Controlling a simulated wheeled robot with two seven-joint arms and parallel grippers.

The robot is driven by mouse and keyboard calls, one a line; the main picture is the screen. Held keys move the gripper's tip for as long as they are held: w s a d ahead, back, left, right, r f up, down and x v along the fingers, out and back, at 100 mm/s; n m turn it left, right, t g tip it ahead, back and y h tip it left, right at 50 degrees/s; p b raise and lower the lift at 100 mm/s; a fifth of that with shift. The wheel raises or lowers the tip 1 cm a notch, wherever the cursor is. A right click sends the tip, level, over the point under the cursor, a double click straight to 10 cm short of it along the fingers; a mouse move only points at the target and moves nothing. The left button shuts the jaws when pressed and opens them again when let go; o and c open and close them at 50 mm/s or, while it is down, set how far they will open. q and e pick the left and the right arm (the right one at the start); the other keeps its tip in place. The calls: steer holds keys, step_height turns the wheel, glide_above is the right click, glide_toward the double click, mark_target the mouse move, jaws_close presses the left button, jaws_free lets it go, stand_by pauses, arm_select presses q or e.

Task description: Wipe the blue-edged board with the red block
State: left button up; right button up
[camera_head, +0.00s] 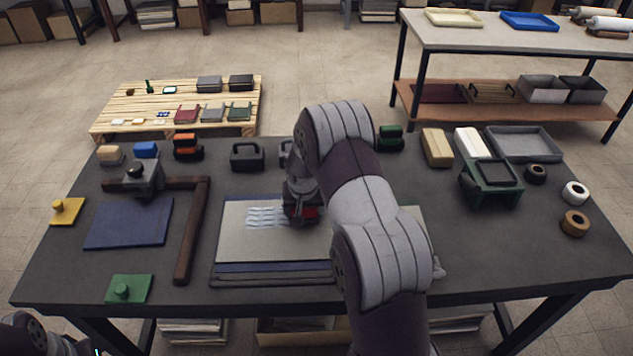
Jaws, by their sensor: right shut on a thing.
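The blue-edged board (235,240) lies flat near the front middle of the dark table, with a pale grey top and a blue strip along its front edge. Pale wavy marks (266,217) show on its upper middle. My right gripper (302,208) is shut on the red block (304,214), just right of these marks and low over the board. Only a little red shows below the jaws; whether the block touches the surface is hard to tell. My right arm hides the board's right part. My left gripper is out of view; only part of that arm shows at bottom left.
Left of the board lie a brown L-shaped bar (193,235), a blue panel (130,222) and a green plate with a knob (129,289). A dark green stand (490,184), tape rolls (575,192) and a grey tray (556,146) are at right. The right front is clear.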

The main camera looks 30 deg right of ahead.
steer(key=shift+s+d+r+p, duration=0.25)
steer(key=shift+d+r+p, duration=0.25)
steer(key=shift+r+p, duration=0.1)
steer(key=r, duration=0.1)
steer(key=r+p, duration=0.2)
steer(key=r, duration=0.1)
steer(key=shift+w+a, duration=0.1)
steer(key=shift+a, duration=0.15)
steer(key=shift+d+r+p, duration=0.15)
steer(key=shift+r+p, duration=0.5)
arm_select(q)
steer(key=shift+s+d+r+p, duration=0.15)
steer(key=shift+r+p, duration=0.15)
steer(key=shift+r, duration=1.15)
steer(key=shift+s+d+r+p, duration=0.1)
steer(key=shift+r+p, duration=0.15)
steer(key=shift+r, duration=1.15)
arm_select(e)
steer(key=shift+r, duration=0.85)
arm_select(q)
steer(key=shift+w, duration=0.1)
